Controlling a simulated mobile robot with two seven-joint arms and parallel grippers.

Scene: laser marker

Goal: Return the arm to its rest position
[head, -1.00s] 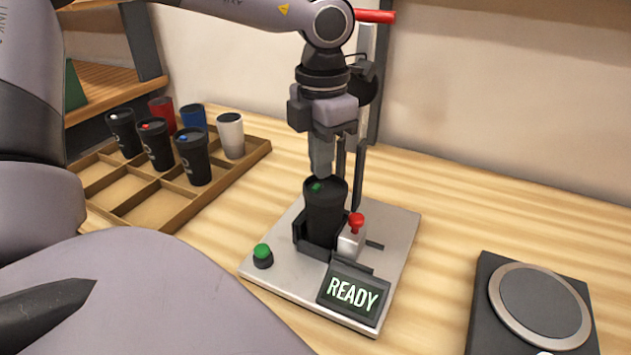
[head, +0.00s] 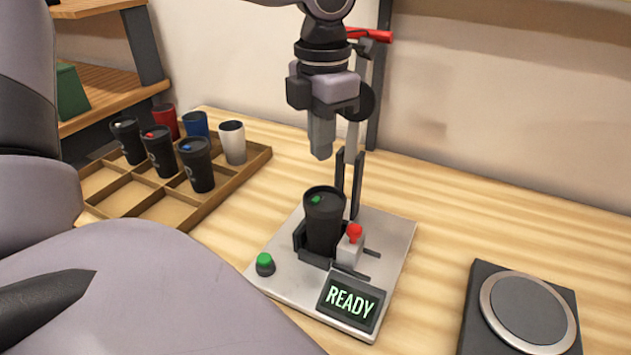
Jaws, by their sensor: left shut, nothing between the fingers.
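My left gripper (head: 321,152) points down, shut and empty, in the air above the laser marker. There is a clear gap between its fingertips and the lid of the black tumbler (head: 325,228). The tumbler stands upright in the dark holder on the marker's grey base plate (head: 385,255); its lid has a green tab. The marker's screen (head: 350,302) reads READY. My right gripper is not in view.
A wooden divided tray (head: 130,190) at the left holds several tumblers, with some compartments empty. A black stand with a round grey plate (head: 530,308) is at the lower right.

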